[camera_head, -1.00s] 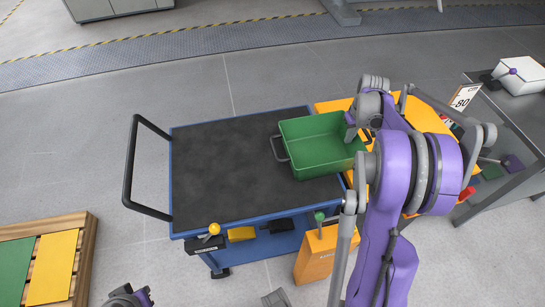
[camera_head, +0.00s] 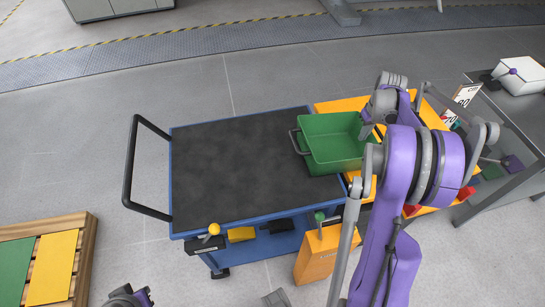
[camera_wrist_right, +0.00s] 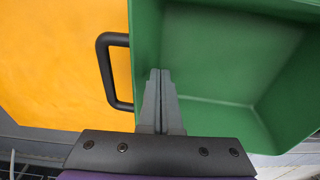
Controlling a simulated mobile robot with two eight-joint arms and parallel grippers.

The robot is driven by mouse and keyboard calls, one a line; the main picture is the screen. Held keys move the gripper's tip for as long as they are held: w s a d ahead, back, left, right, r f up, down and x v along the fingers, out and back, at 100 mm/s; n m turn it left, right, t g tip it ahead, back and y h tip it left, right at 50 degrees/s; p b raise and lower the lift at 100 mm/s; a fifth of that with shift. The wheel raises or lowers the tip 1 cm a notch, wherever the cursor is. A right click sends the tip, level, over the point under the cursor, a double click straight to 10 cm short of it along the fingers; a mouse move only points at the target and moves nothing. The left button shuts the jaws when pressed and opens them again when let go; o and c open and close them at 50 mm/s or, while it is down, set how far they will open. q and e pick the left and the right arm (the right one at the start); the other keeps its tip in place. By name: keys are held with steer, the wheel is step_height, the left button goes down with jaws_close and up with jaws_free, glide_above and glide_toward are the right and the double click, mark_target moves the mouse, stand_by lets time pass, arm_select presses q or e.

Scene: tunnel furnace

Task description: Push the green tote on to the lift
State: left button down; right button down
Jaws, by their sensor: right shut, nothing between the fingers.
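The green tote (camera_head: 333,145) is an open, empty-looking box with black handles. It straddles the right edge of the blue cart's black top (camera_head: 235,160) and the orange lift platform (camera_head: 335,105). My right gripper (camera_head: 367,134) is at the tote's right end. In the right wrist view my right gripper (camera_wrist_right: 163,74) is shut and empty, its fingers inside the tote (camera_wrist_right: 225,60) close to the wall beside a black handle (camera_wrist_right: 105,65). Whether they touch the wall is unclear. The lift is partly hidden by my right arm. My left gripper is not identifiable.
An orange box with a green-topped lever (camera_head: 320,245) stands by the cart's front right. A grey table (camera_head: 510,110) with a white device stands at the right. A wooden pallet (camera_head: 85,250) is at lower left. The cart's handle (camera_head: 128,170) is at its left.

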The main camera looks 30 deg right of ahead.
steer(key=shift+d, duration=0.1)
steer(key=shift+s+d, duration=0.5)
steer(key=shift+d, duration=0.95)
steer(key=shift+s+d, duration=0.45)
steer(key=shift+d, duration=1.05)
steer(key=shift+s+d, duration=0.5)
steer(key=shift+d, duration=0.95)
steer(key=shift+s+d, duration=0.2)
steer(key=shift+d, duration=0.45)
steer(key=shift+s+d, duration=0.15)
steer(key=shift+d, duration=0.45)
steer(key=shift+s+d+p, duration=0.2)
steer(key=shift+s+d, duration=0.05)
steer(key=shift+d, duration=0.45)
steer(key=shift+s+d+p, duration=0.2)
steer(key=shift+d, duration=0.55)
steer(key=shift+s+d+p, duration=0.2)
steer(key=shift+s+d, duration=0.05)
steer(key=shift+d, duration=0.45)
steer(key=shift+s+d+p, duration=0.3)
steer(key=shift+s+d, duration=0.1)
steer(key=shift+d, duration=0.8)
steer(key=shift+s+d+p, duration=0.3)
steer(key=shift+s+d, duration=0.05)
steer(key=shift+d, duration=0.8)
steer(key=shift+s+d+p, duration=0.3)
steer(key=shift+s+d, duration=0.1)
steer(key=shift+d, duration=0.8)
